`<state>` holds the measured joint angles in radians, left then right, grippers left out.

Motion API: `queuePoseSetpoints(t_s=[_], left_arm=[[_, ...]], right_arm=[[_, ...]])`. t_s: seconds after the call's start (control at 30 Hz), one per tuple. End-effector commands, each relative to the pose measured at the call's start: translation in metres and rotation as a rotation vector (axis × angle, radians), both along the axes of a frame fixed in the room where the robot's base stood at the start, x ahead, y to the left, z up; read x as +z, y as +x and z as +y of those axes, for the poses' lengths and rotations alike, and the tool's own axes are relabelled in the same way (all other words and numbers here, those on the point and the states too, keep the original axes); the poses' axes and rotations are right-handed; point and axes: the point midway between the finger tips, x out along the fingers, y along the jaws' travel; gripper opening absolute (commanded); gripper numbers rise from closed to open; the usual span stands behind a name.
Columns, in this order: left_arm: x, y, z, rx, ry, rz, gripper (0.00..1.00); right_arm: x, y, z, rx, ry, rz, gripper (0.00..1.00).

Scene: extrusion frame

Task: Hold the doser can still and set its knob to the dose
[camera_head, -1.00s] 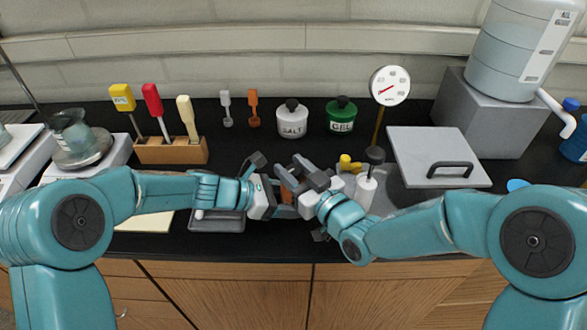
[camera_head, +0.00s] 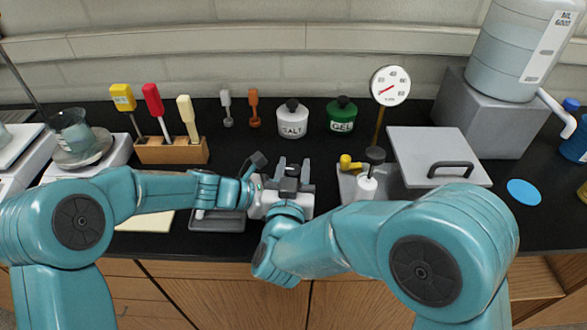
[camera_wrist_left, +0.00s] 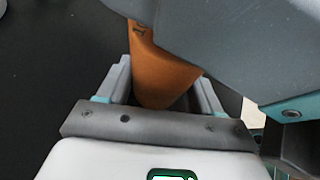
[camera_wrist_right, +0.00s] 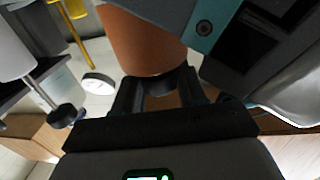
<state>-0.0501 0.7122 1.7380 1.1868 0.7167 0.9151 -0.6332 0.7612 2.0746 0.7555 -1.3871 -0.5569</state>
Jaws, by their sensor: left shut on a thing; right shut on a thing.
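The doser can is an orange-brown cylinder. In the left wrist view the can (camera_wrist_left: 160,75) lies between the two fingers of my left gripper (camera_wrist_left: 163,85), which is shut on it. In the right wrist view the can (camera_wrist_right: 145,42) ends in a black knob (camera_wrist_right: 157,86). My right gripper (camera_wrist_right: 160,92) is shut on that knob. In the head view my right gripper (camera_head: 292,170) covers the can and much of my left gripper. The knob's dose marks cannot be made out.
A grey tray (camera_head: 218,222) lies just left of the grippers. A stand with a yellow knob (camera_head: 348,163) and a grey lidded box (camera_head: 432,150) are to the right. The salt jar (camera_head: 292,120) and gel jar (camera_head: 341,115) stand behind. A wooden tool block (camera_head: 172,151) is at the back left.

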Motion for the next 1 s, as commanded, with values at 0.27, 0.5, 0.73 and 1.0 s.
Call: queuePoseSetpoints(t_s=[0.27,0.5,0.73,1.0], left_arm=[[-0.0004,-0.0011,-0.0002,-0.004,0.000,0.001,0.48],[-0.0004,-0.0009,0.0000,-0.003,0.001,0.002,0.48],[-0.0005,-0.0008,0.0002,-0.002,0.001,0.001,0.48],[-0.0004,-0.0006,0.0002,-0.001,0.000,0.000,0.48]], right_arm=[[0.0008,0.0001,-0.0007,-0.055,0.001,-0.002,0.10],[0.0005,0.0000,-0.0012,-0.060,0.001,-0.001,0.10],[0.0005,0.0000,-0.0012,-0.060,0.001,0.000,0.62],[0.0004,-0.0002,-0.0008,-0.058,0.001,0.000,0.62]])
